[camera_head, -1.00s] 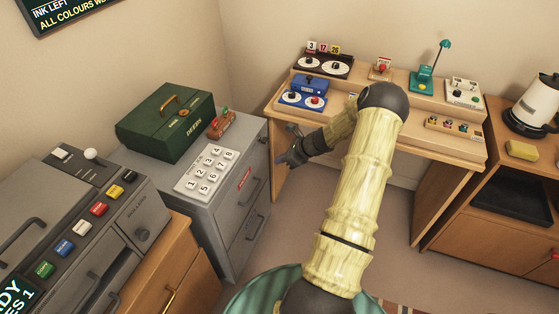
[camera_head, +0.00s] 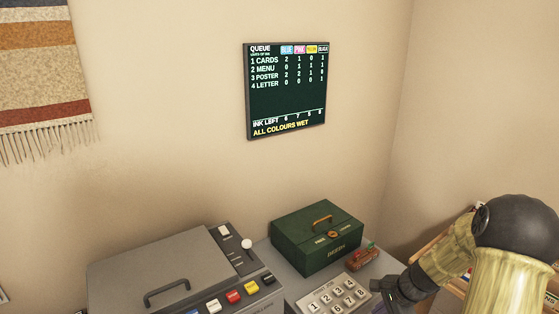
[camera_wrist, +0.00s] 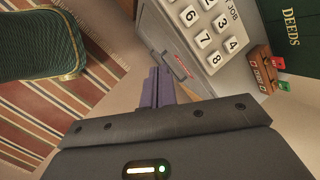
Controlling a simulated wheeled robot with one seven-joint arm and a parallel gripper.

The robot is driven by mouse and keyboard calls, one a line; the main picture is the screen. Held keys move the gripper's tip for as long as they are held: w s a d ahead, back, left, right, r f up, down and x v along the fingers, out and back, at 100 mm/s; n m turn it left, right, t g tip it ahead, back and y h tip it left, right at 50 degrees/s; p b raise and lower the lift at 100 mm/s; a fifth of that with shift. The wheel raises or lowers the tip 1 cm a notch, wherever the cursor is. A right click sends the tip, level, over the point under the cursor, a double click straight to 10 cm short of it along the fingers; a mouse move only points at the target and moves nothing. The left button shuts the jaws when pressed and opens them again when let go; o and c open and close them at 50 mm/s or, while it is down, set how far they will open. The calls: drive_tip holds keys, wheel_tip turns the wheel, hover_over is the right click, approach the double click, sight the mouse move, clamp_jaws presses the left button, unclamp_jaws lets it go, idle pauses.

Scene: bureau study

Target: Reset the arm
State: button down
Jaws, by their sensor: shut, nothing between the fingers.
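My gripper (camera_wrist: 160,88) is shut and empty in the wrist view, its fingers together in front of the grey cabinet's side. In the head view my gripper (camera_head: 384,292) is at the lower right, partly cut off by the frame's bottom edge. It appears beside the numbered keypad (camera_head: 338,299). My arm comes in from the right edge, bent at a dark round joint. The keypad also shows close by in the wrist view (camera_wrist: 212,32).
A green DEEDS box (camera_head: 318,238) and a small red-brown block device (camera_head: 362,258) stand on the cabinet. A grey machine with coloured keys (camera_head: 165,271) is to the left. A queue board (camera_head: 287,92) hangs on the wall. A green upholstered seat (camera_wrist: 40,45) stands on a striped rug (camera_wrist: 45,115).

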drive_tip(key=s+a+r+n+h+p, duration=0.1)
drive_tip(key=s+a+r+n+p, duration=0.2)
drive_tip(key=s+a+r+n, duration=0.3)
drive_tip(key=s+a+r+n+h+p, duration=0.2)
drive_tip(key=s+a+r+n, duration=0.3)
drive_tip(key=s+r+n, duration=0.4)
wheel_tip(320, 180, up, 3)
drive_tip(key=shift+s+a+f+n+p, duration=0.1)
drive_tip(key=shift+s+a+n+p, duration=0.2)
drive_tip(key=shift+n+p, duration=0.25)
drive_tip(key=shift+w, duration=0.1)
